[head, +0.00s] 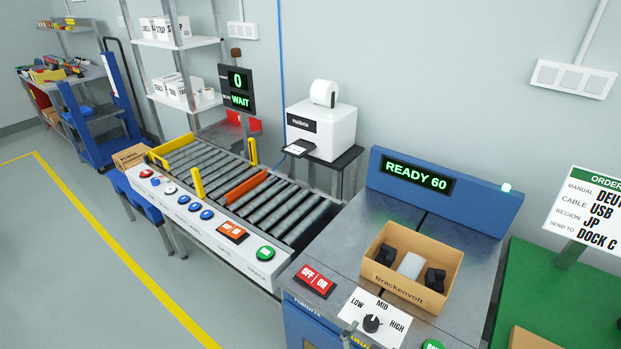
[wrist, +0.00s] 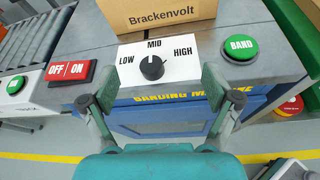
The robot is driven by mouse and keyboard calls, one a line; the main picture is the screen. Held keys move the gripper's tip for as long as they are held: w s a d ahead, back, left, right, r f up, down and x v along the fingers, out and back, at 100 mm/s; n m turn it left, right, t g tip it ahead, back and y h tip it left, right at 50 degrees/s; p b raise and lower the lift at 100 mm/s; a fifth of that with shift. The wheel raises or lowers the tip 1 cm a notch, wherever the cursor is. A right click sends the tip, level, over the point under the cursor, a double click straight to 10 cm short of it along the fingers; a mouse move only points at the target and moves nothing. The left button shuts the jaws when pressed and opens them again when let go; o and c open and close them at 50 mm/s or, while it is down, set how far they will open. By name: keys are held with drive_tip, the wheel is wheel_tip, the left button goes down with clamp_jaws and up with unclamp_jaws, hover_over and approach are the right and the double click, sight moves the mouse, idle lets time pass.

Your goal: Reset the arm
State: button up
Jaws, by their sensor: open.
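My gripper (wrist: 156,92) is open and empty in the wrist view, its two fingers spread wide apart. It is in front of the banding machine's dial panel, and the black knob (wrist: 152,68) shows between and beyond the fingertips. The knob's pointer appears to be turned toward MID. I cannot tell whether a fingertip touches the panel edge. The knob also shows in the head view (head: 372,323).
A cardboard box (head: 405,299) marked Brackenvolt holds dark items and a pale block on the banding machine. The blue display (head: 418,177) reads READY 60. The red OFF/ON switch (wrist: 70,71) and green BAND button (wrist: 240,48) flank the dial. A roller conveyor (head: 222,178) stands left.

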drive_tip(key=s+d+f+m+y, duration=0.25)
drive_tip(key=s+f+m, duration=0.2)
drive_tip(key=s, duration=0.35)
drive_tip(key=s+d+f+m+y, duration=0.2)
drive_tip(key=s+f+m+y, duration=0.25)
drive_tip(key=s, duration=0.35)
drive_tip(key=s+r+m+t, duration=0.3)
drive_tip(key=s+r+m, duration=0.9)
drive_tip(key=s+m, duration=0.4)
drive_tip(key=d+m, duration=0.1)
drive_tip(key=m, duration=0.1)
drive_tip(key=shift+s+r+m, duration=0.3)
drive_tip(key=shift+s+r, duration=0.05)
drive_tip(key=shift+r, duration=0.05)
